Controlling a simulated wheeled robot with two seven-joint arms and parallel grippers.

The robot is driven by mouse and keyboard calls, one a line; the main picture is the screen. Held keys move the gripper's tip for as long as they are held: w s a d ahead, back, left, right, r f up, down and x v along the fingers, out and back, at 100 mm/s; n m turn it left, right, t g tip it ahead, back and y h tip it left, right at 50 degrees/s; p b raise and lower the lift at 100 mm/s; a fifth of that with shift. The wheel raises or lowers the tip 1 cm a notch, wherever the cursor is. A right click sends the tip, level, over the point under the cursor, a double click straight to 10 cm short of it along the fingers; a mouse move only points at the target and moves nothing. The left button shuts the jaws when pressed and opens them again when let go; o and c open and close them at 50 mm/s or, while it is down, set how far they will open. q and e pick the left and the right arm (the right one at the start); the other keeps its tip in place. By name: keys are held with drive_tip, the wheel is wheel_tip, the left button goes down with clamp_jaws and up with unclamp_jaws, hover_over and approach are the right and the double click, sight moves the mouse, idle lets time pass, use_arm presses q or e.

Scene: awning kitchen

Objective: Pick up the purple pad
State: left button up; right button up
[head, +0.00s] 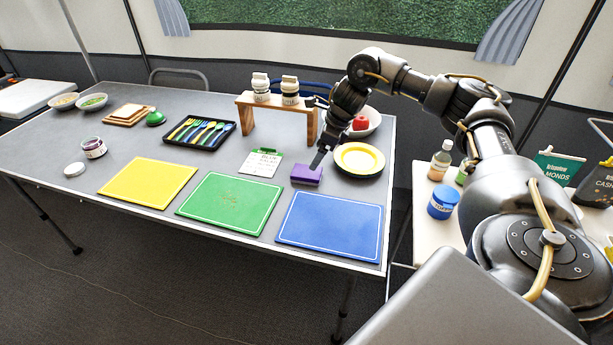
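The purple pad (305,175) is a small block lying on the grey table (236,152), behind the blue board (331,224) and left of a yellow-and-white plate. My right gripper (318,162) points down at the pad from above, with its fingertips at or just over the pad's top right part. The fingers are small and dark here, so I cannot tell whether they are open or closed on the pad. The pad appears to rest flat on the table. My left gripper is not in view.
The yellow plate (359,158) is close to the pad's right. A wooden stand (274,115) with two jars is behind. Green (229,201) and yellow (148,182) boards lie in front left. A cutlery tray (199,132) is farther back.

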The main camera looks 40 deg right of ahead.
sight(307, 171)
drive_tip(key=shift+x, duration=2.25)
drive_tip(key=x, duration=0.4)
drive_tip(key=shift+w+d+f, duration=0.15)
drive_tip(key=shift+w+f, duration=0.15)
drive_tip(key=shift+f, duration=0.05)
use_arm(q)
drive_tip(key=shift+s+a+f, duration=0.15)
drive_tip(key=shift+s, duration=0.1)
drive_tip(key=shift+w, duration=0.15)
use_arm(e)
drive_tip(key=shift+f, duration=0.1)
drive_tip(key=shift+c, duration=0.3)
drive_tip(key=c, duration=1)
